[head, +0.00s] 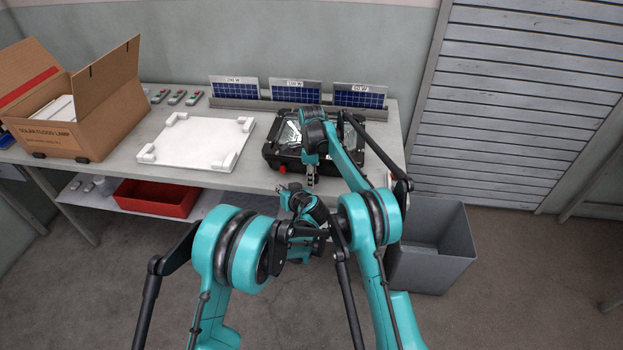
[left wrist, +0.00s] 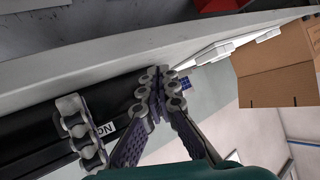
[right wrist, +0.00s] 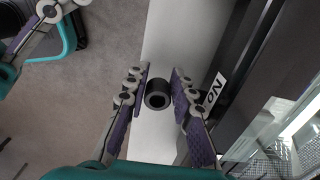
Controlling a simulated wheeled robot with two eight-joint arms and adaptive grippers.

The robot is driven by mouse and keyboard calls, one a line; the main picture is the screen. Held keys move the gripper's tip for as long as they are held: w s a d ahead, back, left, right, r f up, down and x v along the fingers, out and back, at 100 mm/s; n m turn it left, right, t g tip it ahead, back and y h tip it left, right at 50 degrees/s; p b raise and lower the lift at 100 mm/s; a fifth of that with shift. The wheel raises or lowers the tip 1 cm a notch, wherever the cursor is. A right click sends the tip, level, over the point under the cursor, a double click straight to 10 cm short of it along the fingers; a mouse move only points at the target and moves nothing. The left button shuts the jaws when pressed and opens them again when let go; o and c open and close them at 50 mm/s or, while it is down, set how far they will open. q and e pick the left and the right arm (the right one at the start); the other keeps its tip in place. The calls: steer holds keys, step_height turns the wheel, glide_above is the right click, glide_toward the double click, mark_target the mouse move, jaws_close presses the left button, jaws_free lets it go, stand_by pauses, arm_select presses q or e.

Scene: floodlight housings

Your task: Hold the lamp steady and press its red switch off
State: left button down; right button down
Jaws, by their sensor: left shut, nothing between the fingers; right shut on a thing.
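The lamp (head: 270,150) is a black floodlight housing lying at the table's right front. Its red switch (head: 282,170) is on the front side, and the wrist views do not show it. My right gripper (head: 310,180) is at the lamp's front edge, shut on a black round part (right wrist: 159,95) beside the ON label (right wrist: 213,92). My left gripper (head: 282,188) is shut and empty, just in front of and below the switch. In the left wrist view its fingertips (left wrist: 158,88) are together beside the black housing (left wrist: 35,130). My right arm hides part of the lamp.
A white board with corner blocks (head: 190,145) lies left of the lamp. Small solar panels (head: 296,90) stand behind. An open cardboard box (head: 75,115) is at far left. A red tray (head: 155,198) is on the lower shelf, and a grey bin (head: 435,250) stands right of the table.

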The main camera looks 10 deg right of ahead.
arm_select(q)
steer(key=shift+w+d, duration=0.2)
steer(key=shift+w, duration=0.55)
steer(key=shift+w+d, duration=0.25)
steer(key=shift+w, duration=0.5)
steer(key=shift+w+d, duration=0.2)
steer(key=shift+w, duration=0.55)
steer(key=shift+w, duration=0.1)
steer(key=shift+w+d, duration=0.1)
steer(key=shift+w, duration=0.25)
steer(key=shift+w+d, duration=0.1)
steer(key=shift+w, duration=0.25)
steer(key=shift+s, duration=0.15)
steer(key=shift+s+a, duration=0.25)
steer(key=shift+s, duration=0.4)
steer(key=s+a, duration=0.1)
steer(key=s, duration=0.4)
steer(key=shift+s+a, duration=0.3)
steer(key=shift+s, duration=0.1)
